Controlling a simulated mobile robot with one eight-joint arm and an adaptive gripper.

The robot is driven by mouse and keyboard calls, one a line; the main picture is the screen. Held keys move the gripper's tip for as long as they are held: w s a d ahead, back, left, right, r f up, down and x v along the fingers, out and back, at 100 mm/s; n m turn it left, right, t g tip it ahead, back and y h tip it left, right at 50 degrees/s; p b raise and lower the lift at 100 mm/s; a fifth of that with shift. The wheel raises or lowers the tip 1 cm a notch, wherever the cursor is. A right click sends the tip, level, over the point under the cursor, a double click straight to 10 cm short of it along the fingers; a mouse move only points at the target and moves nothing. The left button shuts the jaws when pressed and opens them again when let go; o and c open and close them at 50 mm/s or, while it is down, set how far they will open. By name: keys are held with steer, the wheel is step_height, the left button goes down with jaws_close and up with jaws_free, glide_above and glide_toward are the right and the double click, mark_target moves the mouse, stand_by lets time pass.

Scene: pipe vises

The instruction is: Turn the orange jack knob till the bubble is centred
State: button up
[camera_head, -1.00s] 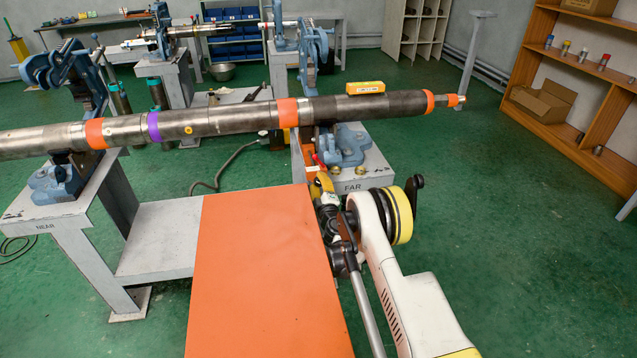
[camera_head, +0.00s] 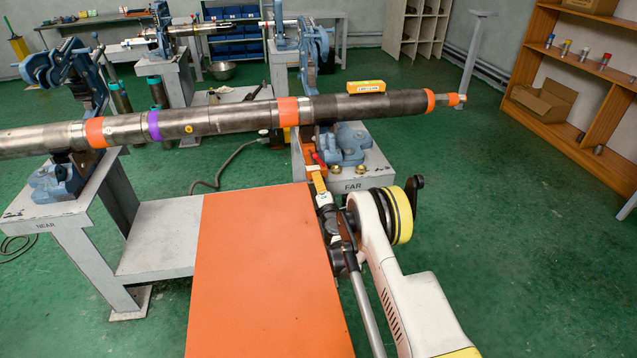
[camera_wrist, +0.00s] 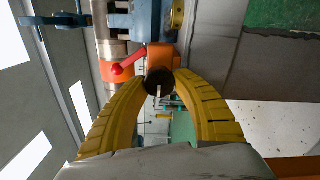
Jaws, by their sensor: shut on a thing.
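A long steel pipe (camera_head: 230,118) with orange and purple bands lies across two vises. A yellow level (camera_head: 366,87) sits on top of it towards the right; its bubble is too small to read. The orange jack (camera_head: 312,160) stands under the pipe at the FAR stand, with a red lever (camera_head: 319,158). In the wrist view the jack's orange body (camera_wrist: 161,56) and red lever (camera_wrist: 128,62) lie just beyond the fingertips. My gripper (camera_wrist: 159,84) has its yellow fingers shut on a dark round knob (camera_wrist: 158,80) at the jack. In the head view my gripper (camera_head: 319,181) reaches the jack from the front.
The FAR stand (camera_head: 357,184) carries a blue vise (camera_head: 350,143) and brass fittings close to the jack. An orange tabletop (camera_head: 262,270) lies left of my arm. The NEAR stand (camera_head: 40,222) is at the left. Green floor is open to the right.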

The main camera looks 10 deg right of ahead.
stand_by(0.5)
steer(key=o, duration=1.2)
steer(key=shift+r, duration=0.1)
step_height(320, 180, up, 10)
steer(key=shift+f, duration=0.1)
